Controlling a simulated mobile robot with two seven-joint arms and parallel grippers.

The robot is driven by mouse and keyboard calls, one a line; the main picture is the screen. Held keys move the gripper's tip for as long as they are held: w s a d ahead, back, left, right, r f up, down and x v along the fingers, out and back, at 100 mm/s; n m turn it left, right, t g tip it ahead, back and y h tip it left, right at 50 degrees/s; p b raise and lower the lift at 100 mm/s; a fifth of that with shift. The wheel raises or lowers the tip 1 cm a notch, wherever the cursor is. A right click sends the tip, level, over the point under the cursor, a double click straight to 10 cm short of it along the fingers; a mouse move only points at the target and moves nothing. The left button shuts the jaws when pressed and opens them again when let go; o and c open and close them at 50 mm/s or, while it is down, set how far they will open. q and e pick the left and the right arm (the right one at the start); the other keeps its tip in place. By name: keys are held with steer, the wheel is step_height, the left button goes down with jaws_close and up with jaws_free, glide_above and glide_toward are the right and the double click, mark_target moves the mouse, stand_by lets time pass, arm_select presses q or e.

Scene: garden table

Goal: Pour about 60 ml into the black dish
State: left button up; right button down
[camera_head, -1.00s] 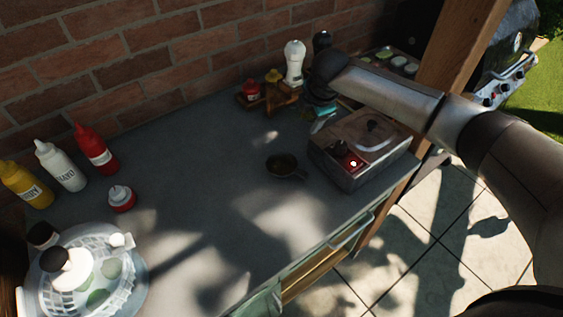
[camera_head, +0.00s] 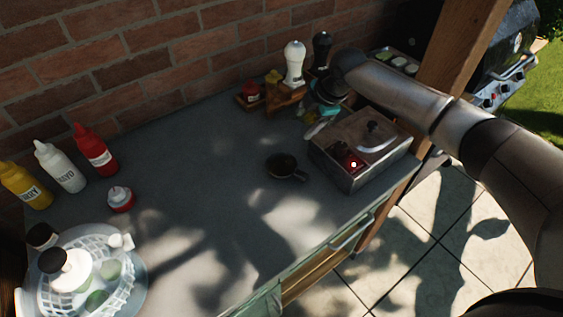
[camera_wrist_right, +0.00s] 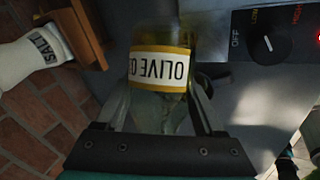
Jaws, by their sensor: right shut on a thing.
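The black dish (camera_head: 284,166) is a small dark pan-like dish with a short handle, on the grey worktop left of the steel warmer. My right gripper (camera_wrist_right: 160,85) is shut on a bottle labelled OLIVE O (camera_wrist_right: 160,66), with a yellow-edged white label, one finger on each side. In the head view my right gripper (camera_head: 326,100) is behind the warmer, beyond the dish and to its right, partly hidden by my own arm. The bottle is hard to make out there. The dish's contents are too dark to tell. My left gripper is not in view.
The lidded steel warmer (camera_head: 350,178) has a knob (camera_wrist_right: 270,44) and a red light. White (camera_head: 294,64) and black (camera_head: 321,50) mills stand behind. Sauce bottles (camera_head: 62,168) and a basket (camera_head: 88,282) are at left. The middle worktop is clear.

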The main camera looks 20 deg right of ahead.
mark_target(311, 115)
steer(key=shift+a+r, duration=0.1)
steer(key=shift+r, duration=0.05)
steer(key=shift+s+a+r+y, duration=0.15)
steer(key=shift+a+y, duration=0.1)
steer(key=shift+y, duration=0.45)
steer(key=shift+a+r+m+g+y, duration=0.15)
steer(key=shift+a+m+g+y, duration=0.2)
steer(key=shift+y, duration=0.35)
steer(key=shift+a+y+b, duration=0.15)
steer(key=shift+y+b, duration=0.25)
steer(key=shift+b, duration=0.1)
steer(key=shift+s+r+m+g+y+b, duration=0.2)
steer(key=shift+y+b, duration=0.3)
steer(key=shift+b, duration=0.35)
steer(key=shift+w+r+y+b, duration=0.15)
steer(key=shift+y+b, duration=0.55)
steer(key=shift+b, duration=0.4)
steer(key=y+b, duration=0.1)
steer(key=b, duration=0.1)
steer(key=y+b, duration=0.1)
steer(key=b, duration=0.1)
steer(key=m+g+y+b, duration=0.1)
steer(key=b, duration=0.1)
steer(key=shift+d+r+b, duration=0.2)
steer(key=shift+d+b, duration=0.05)
steer(key=shift+b, duration=0.15)
steer(key=shift+d+r+m+y+b, duration=0.15)
steer(key=shift+r+m+y+b, duration=0.2)
steer(key=shift+r+y+b, duration=0.8)
steer(key=shift+f, duration=0.25)
